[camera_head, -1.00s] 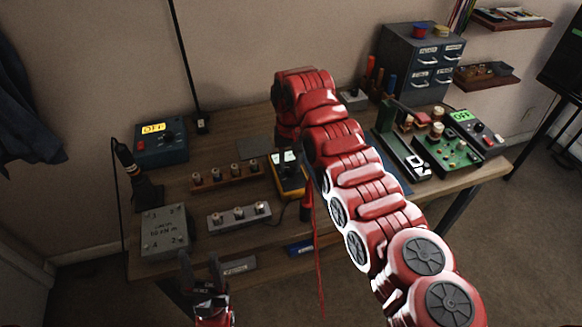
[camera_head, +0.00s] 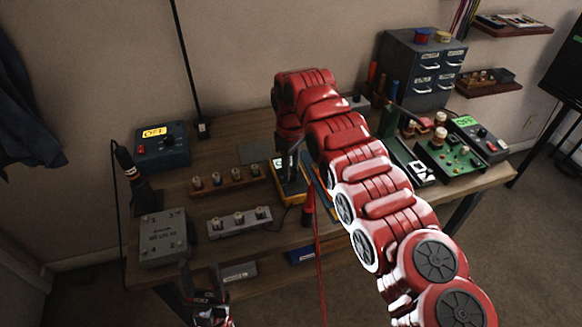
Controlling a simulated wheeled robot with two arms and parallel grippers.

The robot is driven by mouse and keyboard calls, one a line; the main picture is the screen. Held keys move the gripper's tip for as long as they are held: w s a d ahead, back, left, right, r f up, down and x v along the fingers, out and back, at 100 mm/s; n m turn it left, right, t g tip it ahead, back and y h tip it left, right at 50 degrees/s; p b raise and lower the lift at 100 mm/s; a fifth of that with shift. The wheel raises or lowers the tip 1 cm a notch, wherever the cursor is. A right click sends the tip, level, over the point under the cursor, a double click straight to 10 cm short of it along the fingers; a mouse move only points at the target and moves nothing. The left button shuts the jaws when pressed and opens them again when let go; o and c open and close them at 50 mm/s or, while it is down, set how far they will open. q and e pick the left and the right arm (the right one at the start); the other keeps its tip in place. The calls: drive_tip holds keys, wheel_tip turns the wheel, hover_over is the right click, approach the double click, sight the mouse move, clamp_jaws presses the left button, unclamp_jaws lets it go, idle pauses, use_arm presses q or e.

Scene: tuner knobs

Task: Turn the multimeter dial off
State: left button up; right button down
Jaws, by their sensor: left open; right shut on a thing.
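The yellow multimeter (camera_head: 291,193) lies on the workbench near its middle. My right arm reaches in from the lower right and bends down over it. My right gripper (camera_head: 292,163) points down onto the multimeter's face and is shut on what appears to be its dial. The gripper and wrist hide the dial and most of the display, so the dial's setting cannot be read. My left gripper (camera_head: 203,279) is open and empty, low in front of the bench's front edge, well away from the multimeter.
A row of knobs on a wooden strip (camera_head: 228,182) and a grey knob box (camera_head: 240,222) stand left of the multimeter. A grey metal box (camera_head: 163,238) and blue power supply (camera_head: 161,150) are farther left. Green circuit boards (camera_head: 450,158) and a drawer cabinet (camera_head: 420,70) are right.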

drive_tip(key=shift+w+r+n, duration=0.1)
drive_tip(key=shift+n, duration=0.5)
drive_tip(key=c, duration=0.8)
unclamp_jaws()
drive_tip(key=shift+o, duration=1.4)
drive_tip(key=shift+w+d, duration=0.1)
drive_tip(key=shift+w, duration=0.05)
